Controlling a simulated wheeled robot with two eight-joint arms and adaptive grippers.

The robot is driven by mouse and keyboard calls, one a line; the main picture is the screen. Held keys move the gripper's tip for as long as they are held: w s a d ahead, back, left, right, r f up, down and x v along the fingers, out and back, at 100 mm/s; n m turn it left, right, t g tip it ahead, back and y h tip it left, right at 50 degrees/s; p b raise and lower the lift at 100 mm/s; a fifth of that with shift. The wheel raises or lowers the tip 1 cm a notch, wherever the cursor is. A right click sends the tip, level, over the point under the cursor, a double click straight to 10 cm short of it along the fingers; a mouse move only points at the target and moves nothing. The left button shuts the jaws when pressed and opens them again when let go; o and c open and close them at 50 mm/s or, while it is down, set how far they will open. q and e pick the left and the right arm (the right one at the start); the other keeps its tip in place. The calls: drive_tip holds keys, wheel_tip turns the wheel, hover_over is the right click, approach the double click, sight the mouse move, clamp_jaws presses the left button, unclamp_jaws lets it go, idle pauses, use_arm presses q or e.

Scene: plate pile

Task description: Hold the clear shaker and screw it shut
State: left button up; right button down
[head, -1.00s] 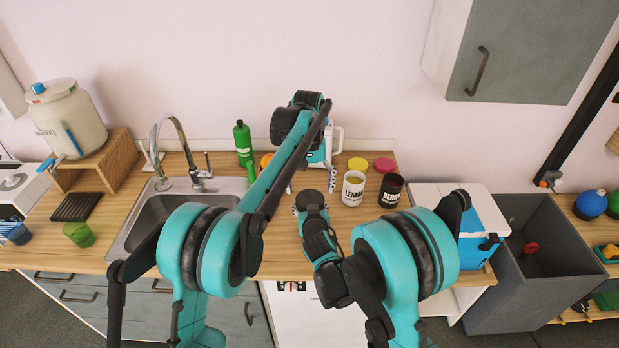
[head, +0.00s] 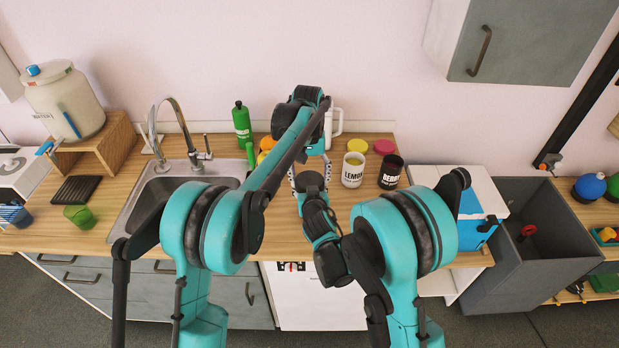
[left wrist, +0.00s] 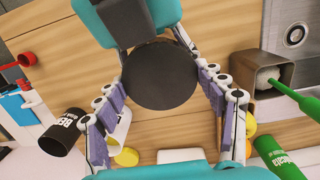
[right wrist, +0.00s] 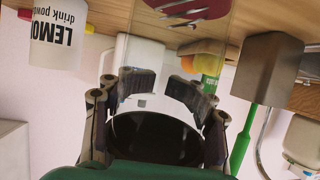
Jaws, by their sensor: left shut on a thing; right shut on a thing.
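The clear shaker (right wrist: 188,10) with red print shows at the top of the right wrist view, hanging in from above because that view is upside down. My right gripper (right wrist: 160,90) is shut on its body. A round black lid (left wrist: 160,76) sits at its top; it also shows in the head view (head: 309,181). My left gripper (left wrist: 163,95) reaches down over the shaker, its fingers on either side of the lid and shut on it. In the head view the lid and the arms hide the shaker's body.
The LEMON jar (head: 353,171) and the dark BERRY jar (head: 390,173) stand close on the right. A green bottle (head: 242,125) stands behind left, near the sink (head: 168,190). A white and blue box (head: 468,205) is further right. Bare counter (head: 285,240) lies in front.

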use_arm(q)
drive_tip(key=o, duration=1.4)
drive_tip(key=shift+c, duration=0.2)
wheel_tip(320, 180, up, 12)
drive_tip(key=w, duration=0.1)
use_arm(e)
drive_tip(key=shift+c, duration=2.3)
unclamp_jaws()
